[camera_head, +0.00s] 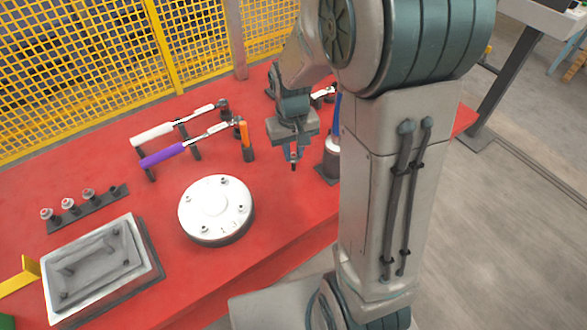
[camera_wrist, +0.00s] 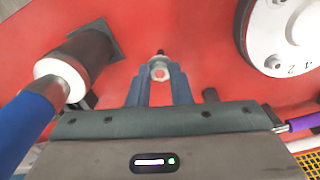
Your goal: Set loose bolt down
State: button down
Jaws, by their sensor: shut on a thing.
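My gripper (camera_head: 294,160) is shut on a loose bolt (camera_wrist: 160,71), which sits between the fingertips in the wrist view. In the head view the bolt (camera_head: 294,167) shows as a small dark tip below the fingers, pointing down. It is held above the red table (camera_head: 280,215), and the gap to the surface is hard to judge. The round white cover (camera_head: 217,207) with several bolts on its face lies to the left of my gripper. It also shows at the upper right of the wrist view (camera_wrist: 290,35).
A blue-handled tool in a dark holder (camera_head: 331,160) stands close right of my gripper. A bolt rack (camera_head: 88,209) and grey tray (camera_head: 135,228) stand further left. A yellow fence (camera_head: 100,60) closes the back.

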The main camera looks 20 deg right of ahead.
aim_at(293, 158)
jog(key=shift+f, duration=2.75)
jog(key=shift+f, duration=0.2)
jog(key=c, duration=1.3)
grip_release()
